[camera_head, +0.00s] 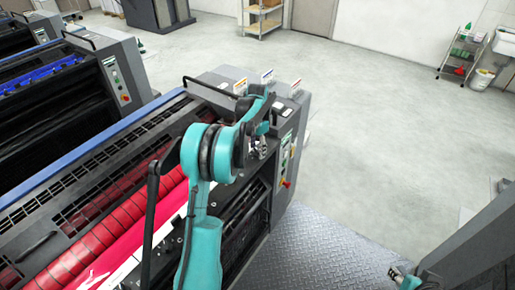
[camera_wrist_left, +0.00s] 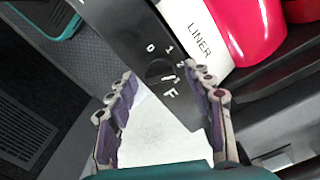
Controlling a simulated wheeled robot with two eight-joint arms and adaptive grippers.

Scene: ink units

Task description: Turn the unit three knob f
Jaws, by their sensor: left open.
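The knob marked F (camera_wrist_left: 156,71) is a small dark round knob on a black panel in the left wrist view. The figures 0 and 1 and the letter F are printed around it, and a pale mark shows at its lower right side. My left gripper (camera_wrist_left: 161,76) is open, with one finger on each side of the knob in the picture; contact cannot be told. In the head view my left gripper (camera_head: 261,147) is at the press unit's end, and the knob is hidden there. A teal part of my right arm (camera_head: 405,279) shows at the lower right; its jaws are unclear.
The press unit (camera_head: 125,170) has red rollers and a control panel with a red button (camera_head: 287,184). A metal tread floor (camera_head: 320,250) and open grey floor lie to the right.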

